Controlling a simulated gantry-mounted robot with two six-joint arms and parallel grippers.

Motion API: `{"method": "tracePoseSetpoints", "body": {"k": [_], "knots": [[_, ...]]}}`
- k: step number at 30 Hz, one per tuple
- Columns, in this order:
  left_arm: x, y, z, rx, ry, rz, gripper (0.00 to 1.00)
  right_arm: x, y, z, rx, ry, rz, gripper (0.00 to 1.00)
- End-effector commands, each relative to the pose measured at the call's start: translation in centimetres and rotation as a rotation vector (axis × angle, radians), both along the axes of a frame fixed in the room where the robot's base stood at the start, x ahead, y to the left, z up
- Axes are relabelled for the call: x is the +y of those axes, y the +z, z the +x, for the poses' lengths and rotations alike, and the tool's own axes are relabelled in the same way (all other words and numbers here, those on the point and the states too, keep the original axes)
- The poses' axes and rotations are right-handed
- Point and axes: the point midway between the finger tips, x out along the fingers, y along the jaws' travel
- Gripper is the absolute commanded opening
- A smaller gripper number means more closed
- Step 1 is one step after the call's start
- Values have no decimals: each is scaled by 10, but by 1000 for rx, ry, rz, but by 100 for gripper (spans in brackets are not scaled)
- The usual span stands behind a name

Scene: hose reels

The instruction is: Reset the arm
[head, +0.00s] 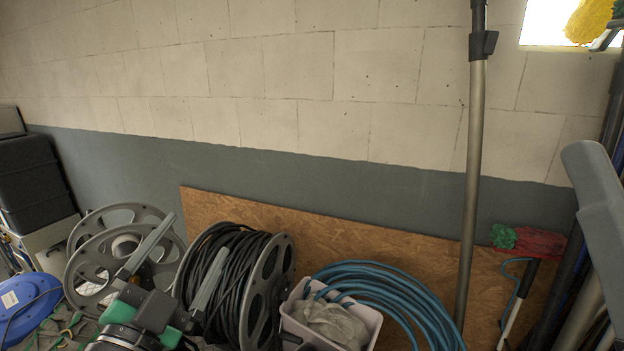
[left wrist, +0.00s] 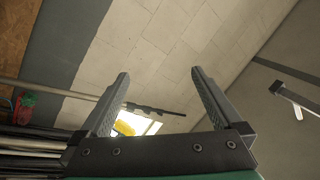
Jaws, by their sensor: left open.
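My left gripper (head: 199,234) is low in the head view, in front of the hose reels. Its two grey fingers stand apart and point up toward the wall, with nothing between them. The left wrist view also shows the open fingers (left wrist: 160,73) spread, with the wall and a bright window behind them. An empty grey reel (head: 112,225) stands behind the left gripper. A reel wound with black hose (head: 270,275) stands beside it, partly hidden by a finger.
A pale bin (head: 366,318) with a grey cloth (head: 328,324) and coiled blue hose (head: 400,290) stand right of the reels. A tall pole (head: 472,170) rises before the chipboard (head: 340,240). A blue disc (head: 25,300) and dark boxes (head: 30,180) are left.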

Motion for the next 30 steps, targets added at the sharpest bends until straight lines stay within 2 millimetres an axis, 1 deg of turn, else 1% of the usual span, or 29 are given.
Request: {"method": "tracePoseSetpoints", "body": {"k": [1, 2, 3, 5, 6, 7, 9, 10, 12, 15, 30], "knots": [[-11, 43, -22, -96, -26, -55, 100, 0, 2, 0, 0, 0, 0, 64], [-15, 65, -36, -148, -42, -96, 100, 0, 3, 0, 0, 0, 0, 64], [-19, 93, -58, -220, -67, -155, 100, 0, 3, 0, 0, 0, 0, 64], [-19, 129, -93, -325, -108, -255, 100, 0, 4, 0, 0, 0, 0, 64], [-15, 148, -116, -389, -134, -325, 100, 0, 3, 0, 0, 0, 0, 64], [-10, 159, -134, -433, -157, -382, 100, 0, 3, 0, 0, 0, 0, 64], [-2, 173, -166, -502, -229, -531, 100, 0, 3, 0, 0, 0, 0, 64], [0, 175, -171, -508, -257, -584, 100, 0, 3, 0, 0, 0, 0, 64], [2, 175, -169, -492, -305, -678, 100, 0, 3, 0, 0, 0, 0, 64], [2, 175, -169, -479, -344, -740, 100, 0, 3, 0, 0, 0, 0, 64], [2, 175, -168, -476, -348, -748, 100, 0, 3, 0, 0, 0, 0, 64]]}}
